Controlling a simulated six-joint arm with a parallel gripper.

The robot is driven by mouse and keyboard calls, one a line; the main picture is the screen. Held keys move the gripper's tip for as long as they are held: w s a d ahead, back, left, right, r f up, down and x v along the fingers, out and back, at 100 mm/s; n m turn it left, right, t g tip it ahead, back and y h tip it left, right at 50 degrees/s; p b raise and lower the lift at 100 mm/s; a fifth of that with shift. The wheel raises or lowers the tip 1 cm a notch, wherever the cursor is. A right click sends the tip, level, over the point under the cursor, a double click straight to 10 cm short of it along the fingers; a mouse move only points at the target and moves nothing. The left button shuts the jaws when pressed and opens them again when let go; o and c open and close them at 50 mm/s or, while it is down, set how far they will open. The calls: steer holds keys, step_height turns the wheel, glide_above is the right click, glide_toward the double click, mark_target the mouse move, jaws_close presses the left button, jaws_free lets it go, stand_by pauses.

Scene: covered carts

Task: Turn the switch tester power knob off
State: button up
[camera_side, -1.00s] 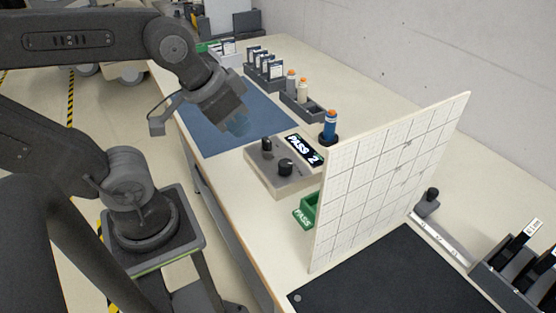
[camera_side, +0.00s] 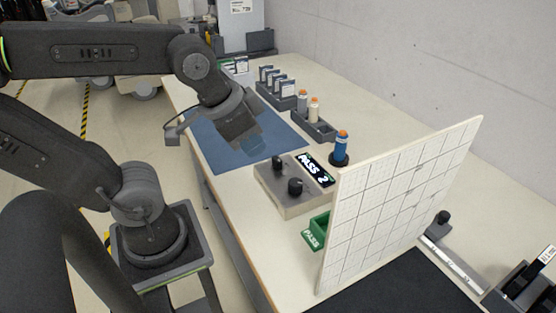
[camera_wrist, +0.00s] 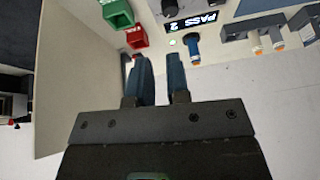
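The switch tester is a grey box (camera_side: 290,204) on the bench in the side view. It carries two black knobs, a rear one (camera_side: 278,161) and a front one (camera_side: 295,186), and a display (camera_side: 314,170) reading "PASS 2". I cannot tell which knob is the power knob or read its setting. The display also shows at the top of the wrist view (camera_wrist: 193,22), with one black knob (camera_wrist: 170,8) beside it. My gripper (camera_wrist: 161,62) has two blue fingers apart with nothing between them.
A white gridded panel (camera_side: 400,205) stands upright just right of the tester. A green bin (camera_side: 316,231) sits between them; a red bin (camera_wrist: 137,37) shows in the wrist view. A blue bottle (camera_side: 341,149) stands behind the display. The blue mat (camera_side: 217,146) is clear.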

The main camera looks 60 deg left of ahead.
mark_target(278, 159)
steer(key=o, duration=0.4)
steer(key=w+m+g, duration=0.1)
steer(key=m, duration=0.1)
steer(key=w+a+m+y, duration=0.1)
steer(key=w+m, duration=0.1)
steer(key=m, duration=0.1)
steer(key=w+a+m+g, duration=0.1)
steer(key=m, duration=0.1)
steer(key=shift+w+f+m+g+y, duration=0.15)
steer(key=shift+w+m+g+y, duration=0.15)
steer(key=shift+y, duration=0.1)
steer(key=shift+o, duration=0.3)
steer(key=w+a+f+m+g+y, duration=0.2)
steer(key=w+m, duration=0.4)
steer(key=m, duration=0.3)
steer(key=shift+a+g, duration=0.4)
steer(key=shift+a, duration=0.05)
steer(key=x, duration=1.4)
steer(key=shift+a+r, duration=0.2)
steer(key=shift+a, duration=0.1)
steer(key=shift+c, duration=0.3)
steer(key=shift+y, duration=0.3)
jaws_close()
